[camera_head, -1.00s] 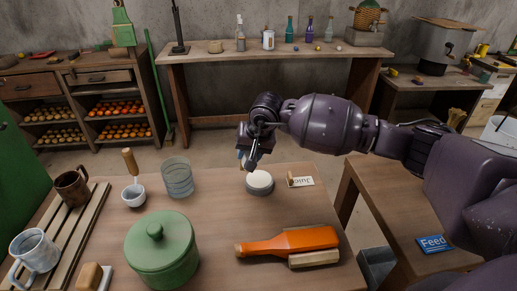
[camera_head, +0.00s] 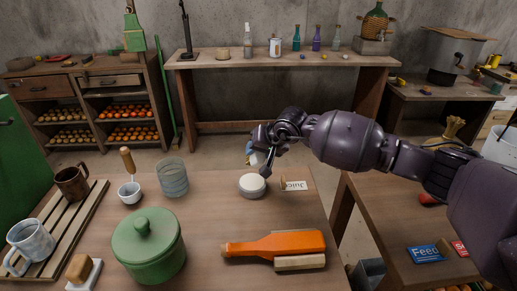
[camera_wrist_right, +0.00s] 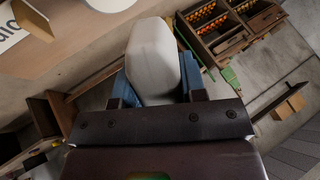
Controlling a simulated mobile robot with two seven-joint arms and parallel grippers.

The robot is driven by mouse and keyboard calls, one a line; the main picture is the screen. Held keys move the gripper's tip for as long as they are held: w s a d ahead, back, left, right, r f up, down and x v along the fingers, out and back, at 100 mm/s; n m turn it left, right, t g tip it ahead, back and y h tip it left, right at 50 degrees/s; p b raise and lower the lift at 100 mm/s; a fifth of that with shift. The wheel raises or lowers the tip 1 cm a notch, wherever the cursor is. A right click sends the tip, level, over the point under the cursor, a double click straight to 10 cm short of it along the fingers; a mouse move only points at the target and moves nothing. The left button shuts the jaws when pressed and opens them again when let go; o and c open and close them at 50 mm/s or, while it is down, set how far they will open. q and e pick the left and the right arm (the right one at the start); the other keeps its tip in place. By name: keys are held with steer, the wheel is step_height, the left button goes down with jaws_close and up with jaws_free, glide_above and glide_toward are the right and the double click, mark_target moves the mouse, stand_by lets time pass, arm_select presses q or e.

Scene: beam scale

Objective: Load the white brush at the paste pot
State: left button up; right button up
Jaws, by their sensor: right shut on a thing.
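My right gripper (camera_head: 260,158) is shut on a white, rounded piece, which I take to be the white brush (camera_wrist_right: 153,60). In the right wrist view the piece stands between the blue fingers; no bristles show. In the head view the gripper is in the air by the table's far edge, above and just behind a low round grey pot with a white top (camera_head: 252,183), probably the paste pot. The brush and pot look apart. The pot's white top also shows in part at the top of the right wrist view (camera_wrist_right: 107,3). My left gripper is out of view.
A "Juice" card (camera_head: 294,186) stands right of the pot. A clear ribbed glass (camera_head: 173,178), a green lidded pot (camera_head: 148,250) and an orange bottle-shaped thing (camera_head: 275,244) are around it on the table. The tabletop between pot and orange thing is clear.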

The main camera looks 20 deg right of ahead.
steer(key=shift+f+b, duration=0.6)
steer(key=shift+f, duration=1.7)
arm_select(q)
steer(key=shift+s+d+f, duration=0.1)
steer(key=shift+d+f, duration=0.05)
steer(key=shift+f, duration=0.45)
arm_select(e)
steer(key=shift+f, duration=0.15)
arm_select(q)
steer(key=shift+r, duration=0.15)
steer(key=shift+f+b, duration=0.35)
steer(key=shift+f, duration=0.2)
arm_select(e)
steer(key=shift+f, duration=0.55)
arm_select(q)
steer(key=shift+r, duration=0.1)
arm_select(e)
steer(key=shift+r, duration=0.15)
steer(key=shift+r+p, duration=1.05)
steer(key=shift+r, duration=2.35)
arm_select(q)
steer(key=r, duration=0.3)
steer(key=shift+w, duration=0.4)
